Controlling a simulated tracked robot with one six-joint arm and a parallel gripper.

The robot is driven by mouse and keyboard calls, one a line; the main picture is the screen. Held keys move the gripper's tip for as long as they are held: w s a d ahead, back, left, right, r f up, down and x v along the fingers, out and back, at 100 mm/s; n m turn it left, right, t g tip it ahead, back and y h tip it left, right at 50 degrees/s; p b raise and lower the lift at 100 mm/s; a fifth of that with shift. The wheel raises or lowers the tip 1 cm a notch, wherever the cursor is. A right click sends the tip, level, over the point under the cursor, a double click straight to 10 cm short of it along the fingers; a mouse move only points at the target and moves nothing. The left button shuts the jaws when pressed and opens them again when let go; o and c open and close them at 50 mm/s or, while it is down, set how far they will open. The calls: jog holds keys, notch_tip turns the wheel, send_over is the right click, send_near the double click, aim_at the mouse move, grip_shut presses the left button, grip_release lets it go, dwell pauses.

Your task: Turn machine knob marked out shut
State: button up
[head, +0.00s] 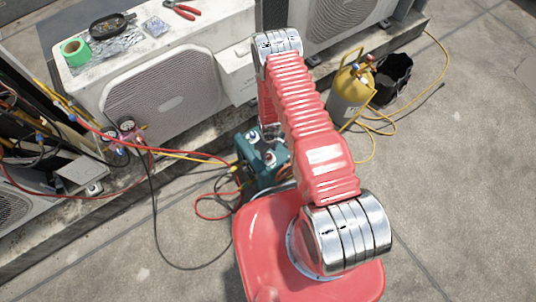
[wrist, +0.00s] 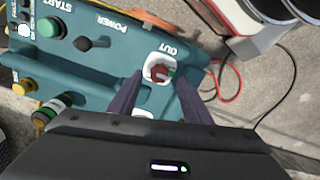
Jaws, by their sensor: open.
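The teal machine (head: 250,170) stands on the roof floor, partly hidden behind my arm in the head view. Its panel (wrist: 105,75) fills much of the wrist view. My gripper (wrist: 160,76) is open, with one dark finger on each side of the knob. I cannot tell whether the fingers touch it. The head view does not show the fingers clearly.
Near the OUT knob are a black POWER knob (wrist: 91,43) and a green START button (wrist: 51,27). Red and yellow hoses lie around the machine. A yellow cylinder (head: 347,97) and a black bucket (head: 394,74) stand at right. A condenser (head: 165,90) stands behind.

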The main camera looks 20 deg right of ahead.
aim_at(269, 156)
jog(key=shift+f, duration=1.6)
jog(key=shift+c, duration=0.6)
jog(key=c, duration=0.9)
jog(key=shift+o, duration=0.3)
jog(key=shift+a, duration=0.2)
jog(key=shift+s+d, duration=0.1)
jog(key=shift+d, duration=0.05)
jog(key=shift+c, duration=0.4)
